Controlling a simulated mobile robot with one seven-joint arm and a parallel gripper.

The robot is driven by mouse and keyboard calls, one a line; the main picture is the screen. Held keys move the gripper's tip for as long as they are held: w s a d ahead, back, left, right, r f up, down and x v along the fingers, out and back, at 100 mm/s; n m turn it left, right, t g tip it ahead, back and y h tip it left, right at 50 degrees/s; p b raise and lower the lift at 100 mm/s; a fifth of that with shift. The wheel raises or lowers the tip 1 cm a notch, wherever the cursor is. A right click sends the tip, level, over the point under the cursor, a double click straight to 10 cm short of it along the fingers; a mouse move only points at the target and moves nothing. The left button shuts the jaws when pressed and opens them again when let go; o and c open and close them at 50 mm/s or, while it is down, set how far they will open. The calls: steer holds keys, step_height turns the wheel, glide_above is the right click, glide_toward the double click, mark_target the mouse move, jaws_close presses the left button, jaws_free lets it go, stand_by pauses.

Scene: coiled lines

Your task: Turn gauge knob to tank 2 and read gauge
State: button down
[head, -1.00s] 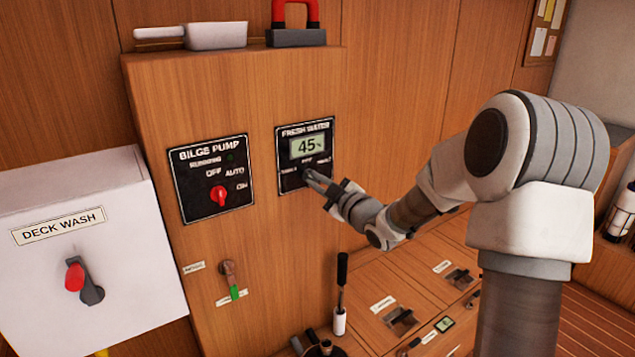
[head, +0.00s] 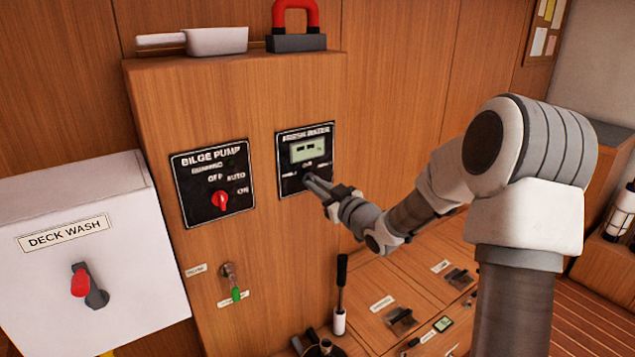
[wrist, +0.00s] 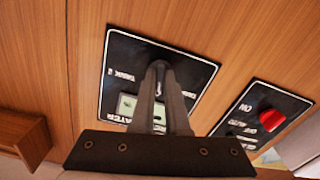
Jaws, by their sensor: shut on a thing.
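The black fresh water gauge panel (head: 286,186) is on the wooden cabinet front. Its display (head: 308,149) shows two dark dashes and no number. Small labels sit under the display; the middle one seems to read OFF, and the side ones are too blurred to read surely. My gripper (head: 308,181) is shut on the gauge knob at the panel's lower middle, and its fingers hide the knob. In the wrist view, the panel (wrist: 196,72) appears upside down, with my closed fingers (wrist: 160,68) covering the knob and part of the display (wrist: 127,106).
The bilge pump panel (head: 184,200) with a red knob (head: 219,200) is left of the gauge. A deck wash box (head: 130,265) with a red-handled switch (head: 79,281) stands further left. A key-like green-tipped switch (head: 232,284) is below. A black-handled lever (head: 341,282) stands below my arm.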

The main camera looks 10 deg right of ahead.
steer(key=m+p, duration=0.2)
steer(key=m, duration=0.3)
steer(key=shift+r+m+p, duration=0.1)
steer(key=shift+m+p, duration=0.2)
steer(key=shift+p, duration=0.1)
steer(key=m+p, duration=0.3)
steer(key=m, duration=0.2)
steer(key=shift+m, duration=0.4)
steer(key=c, duration=0.9)
jaws_free()
steer(key=shift+m, duration=0.3)
steer(key=p+v, duration=0.1)
steer(key=v, duration=1.6)
steer(key=shift+s, duration=0.25)
